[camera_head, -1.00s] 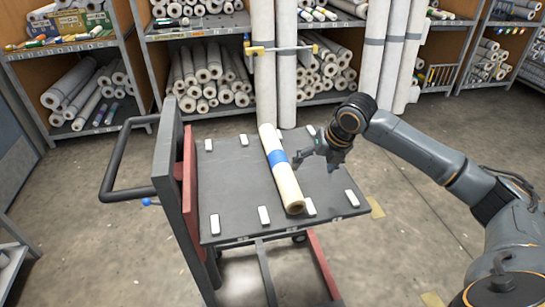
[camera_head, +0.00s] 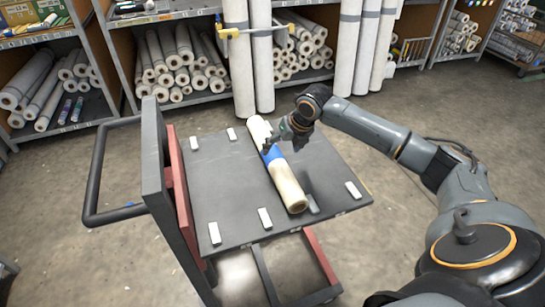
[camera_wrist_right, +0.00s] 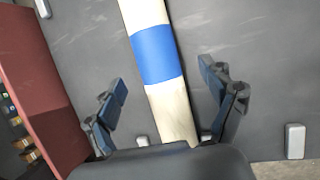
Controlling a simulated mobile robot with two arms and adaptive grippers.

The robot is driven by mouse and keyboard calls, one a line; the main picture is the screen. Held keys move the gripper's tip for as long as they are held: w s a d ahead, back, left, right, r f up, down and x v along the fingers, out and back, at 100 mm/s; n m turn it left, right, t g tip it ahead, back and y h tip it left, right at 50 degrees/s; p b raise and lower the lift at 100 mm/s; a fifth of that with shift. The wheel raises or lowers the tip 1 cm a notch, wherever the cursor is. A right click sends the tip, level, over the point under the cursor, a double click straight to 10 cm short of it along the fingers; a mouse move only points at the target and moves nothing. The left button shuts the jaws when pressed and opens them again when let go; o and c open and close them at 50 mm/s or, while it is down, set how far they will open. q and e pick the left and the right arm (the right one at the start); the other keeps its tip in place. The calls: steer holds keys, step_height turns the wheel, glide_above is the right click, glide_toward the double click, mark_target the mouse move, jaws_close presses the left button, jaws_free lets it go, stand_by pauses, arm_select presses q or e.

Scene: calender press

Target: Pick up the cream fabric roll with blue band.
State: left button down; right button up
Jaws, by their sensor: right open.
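The cream fabric roll (camera_head: 287,187) with a blue band lies lengthwise on the dark top of the cart (camera_head: 222,178). My right gripper (camera_head: 279,146) is over the roll near the blue band, and its hand hides part of the far half. In the right wrist view the roll (camera_wrist_right: 173,115) and its blue band pass between the two fingers of my open right gripper (camera_wrist_right: 163,95), one on each side. The fingers are apart from the roll in that view. How high they are above the cart top is hard to tell. My left gripper is not in view.
Several white blocks (camera_head: 264,217) sit along the edges of the cart top. The cart's upright panel (camera_head: 158,160) and handle (camera_head: 92,188) stand at the left. Shelves of rolls (camera_head: 180,65) and tall standing rolls (camera_head: 262,60) are behind. Floor right of the cart is clear.

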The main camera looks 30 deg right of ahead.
mark_target(277, 154)
steer(key=x, duration=0.1)
steer(key=p+x, duration=0.1)
steer(key=shift+w+a+f, duration=0.15)
steer(key=shift+a+f, duration=0.1)
steer(key=shift+a, duration=0.05)
steer(key=shift+x, duration=1.1)
steer(key=shift+w+f, duration=0.15)
steer(key=shift+f, duration=0.05)
steer(key=shift+c, duration=1.1)
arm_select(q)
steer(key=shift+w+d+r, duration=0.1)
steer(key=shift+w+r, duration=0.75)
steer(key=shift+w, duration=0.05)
arm_select(e)
steer(key=c, duration=1.4)
